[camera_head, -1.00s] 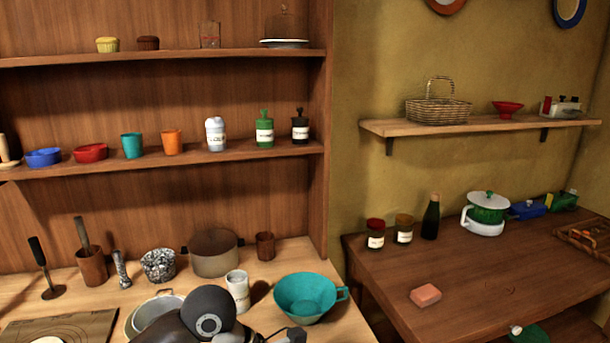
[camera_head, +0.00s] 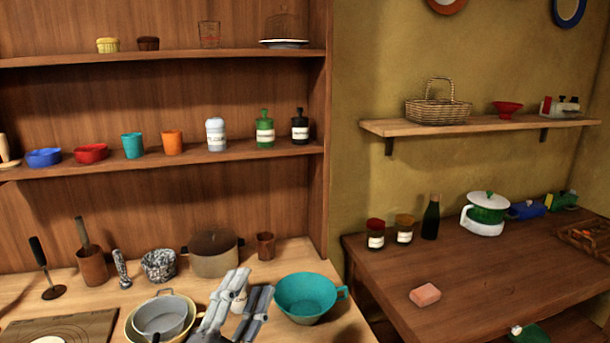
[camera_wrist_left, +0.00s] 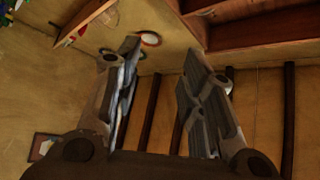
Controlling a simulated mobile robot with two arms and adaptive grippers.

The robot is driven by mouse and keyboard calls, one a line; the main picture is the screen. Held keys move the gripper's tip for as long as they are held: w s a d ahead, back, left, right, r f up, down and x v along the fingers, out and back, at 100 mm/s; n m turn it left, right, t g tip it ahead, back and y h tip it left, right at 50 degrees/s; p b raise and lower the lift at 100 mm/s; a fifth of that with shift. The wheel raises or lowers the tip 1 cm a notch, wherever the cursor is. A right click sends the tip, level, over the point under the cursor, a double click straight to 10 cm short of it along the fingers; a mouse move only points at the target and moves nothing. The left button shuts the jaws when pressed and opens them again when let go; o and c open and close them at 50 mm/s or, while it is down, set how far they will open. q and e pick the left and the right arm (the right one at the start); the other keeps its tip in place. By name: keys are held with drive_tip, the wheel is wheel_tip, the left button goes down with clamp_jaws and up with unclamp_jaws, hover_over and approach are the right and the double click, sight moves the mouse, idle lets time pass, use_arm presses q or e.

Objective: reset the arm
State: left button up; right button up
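My left gripper (camera_head: 236,312) is low in the head view, over the front of the light wooden counter (camera_head: 70,297). Its two grey fingers point up and stand apart with a gap between them. In the left wrist view the same gripper (camera_wrist_left: 160,72) is open, with nothing between its fingers; shelf undersides, wall and ceiling beams show beyond. My right gripper does not show.
A teal bowl (camera_head: 308,297) stands just right of the gripper. A grey pot (camera_head: 160,316) in a yellowish bowl stands left of it. A brown lidded pot (camera_head: 214,254) is behind. Shelves with cups and jars rise at the back. A pink block (camera_head: 425,294) lies on the right table.

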use_arm(q)
drive_tip(key=s+a+f+n+g+y, duration=0.3)
drive_tip(key=a+f+n+g+y, duration=0.15)
drive_tip(key=f, duration=0.55)
drive_tip(key=s+a+f+n+g+y, duration=0.2)
drive_tip(key=a+f+n+g+y, duration=0.3)
drive_tip(key=f, duration=0.6)
drive_tip(key=s+a+f+n+g+h, duration=0.15)
drive_tip(key=s+f+g, duration=0.25)
drive_tip(key=s+f, duration=0.45)
drive_tip(key=s+f+n+g+h, duration=0.15)
drive_tip(key=s+f+g, duration=0.35)
drive_tip(key=s, duration=0.6)
wheel_tip(320, 180, down, 24)
drive_tip(key=s+a+f+g, duration=0.2)
drive_tip(key=s+a+f, duration=0.1)
drive_tip(key=s+f, duration=1.4)
drive_tip(key=shift+s+f+y, duration=0.15)
drive_tip(key=shift+s+y, duration=0.15)
drive_tip(key=shift+y, duration=0.15)
